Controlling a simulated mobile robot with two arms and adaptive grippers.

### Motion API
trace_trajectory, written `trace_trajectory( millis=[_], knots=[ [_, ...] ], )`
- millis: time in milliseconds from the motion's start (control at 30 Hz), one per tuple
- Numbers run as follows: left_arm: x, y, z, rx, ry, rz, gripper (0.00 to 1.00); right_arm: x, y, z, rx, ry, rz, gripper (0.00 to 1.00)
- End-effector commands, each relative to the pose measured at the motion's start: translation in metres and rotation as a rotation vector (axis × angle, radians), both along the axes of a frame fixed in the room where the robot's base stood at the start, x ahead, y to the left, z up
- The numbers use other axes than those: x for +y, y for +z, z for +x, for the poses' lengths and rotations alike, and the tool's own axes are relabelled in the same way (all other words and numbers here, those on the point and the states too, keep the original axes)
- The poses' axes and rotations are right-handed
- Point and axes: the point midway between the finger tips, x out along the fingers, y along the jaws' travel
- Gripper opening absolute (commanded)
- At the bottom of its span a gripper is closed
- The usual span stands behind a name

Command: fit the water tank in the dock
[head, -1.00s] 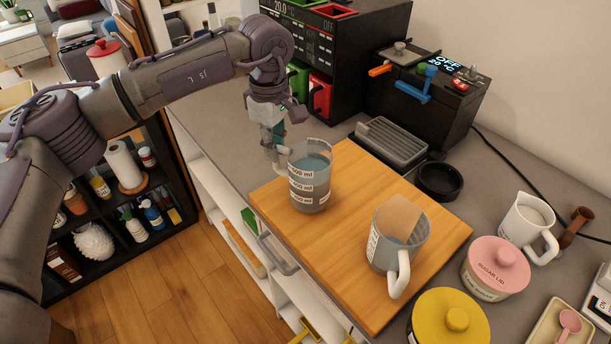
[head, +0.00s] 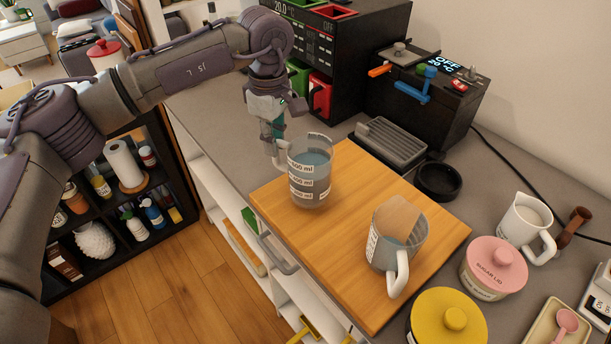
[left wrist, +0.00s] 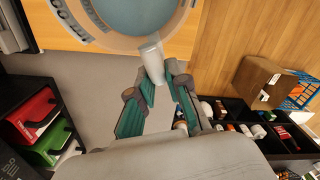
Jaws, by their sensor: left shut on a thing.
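A clear jug (head: 311,180) with millilitre labels and bluish water is upright at the left part of the wooden board; I cannot tell whether its base touches the board. It is the likeliest water tank. My left gripper (head: 277,140) is shut on its pale handle, at the jug's left side. In the left wrist view the handle (left wrist: 152,58) sits between the fingertips (left wrist: 157,85), with the round water-filled jug (left wrist: 138,12) above. No part is clearly marked as the dock; a black machine (head: 415,108) with a grated tray stands behind. My right gripper is out of view.
The wooden board (head: 335,255) also carries a white-handled jug (head: 385,250) with a brownish piece in it. A black ring-shaped dish (head: 438,182), pink-lidded jar (head: 494,268), yellow-lidded jar (head: 447,318) and white pitcher (head: 524,228) stand right. A dark unit (head: 345,50) with coloured bins stands at the back.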

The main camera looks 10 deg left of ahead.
Motion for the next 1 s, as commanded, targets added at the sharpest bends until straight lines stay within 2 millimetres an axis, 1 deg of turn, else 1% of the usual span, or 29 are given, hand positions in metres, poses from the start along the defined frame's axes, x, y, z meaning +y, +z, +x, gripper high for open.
trace_trajectory(
  millis=[33, 500, 867, 1000],
  knots=[
    [-0.001, 0.006, 0.000, -0.003, 0.000, -0.003, 0.00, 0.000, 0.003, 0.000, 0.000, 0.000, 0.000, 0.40],
    [0.000, 0.027, 0.000, -0.002, 0.000, -0.002, 0.00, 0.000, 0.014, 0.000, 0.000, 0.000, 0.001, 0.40],
    [0.000, 0.028, 0.000, -0.001, -0.001, -0.002, 0.00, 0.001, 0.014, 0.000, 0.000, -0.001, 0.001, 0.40],
    [0.004, 0.027, -0.004, -0.004, -0.041, -0.002, 0.00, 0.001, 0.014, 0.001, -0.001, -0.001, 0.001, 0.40]
  ],
)
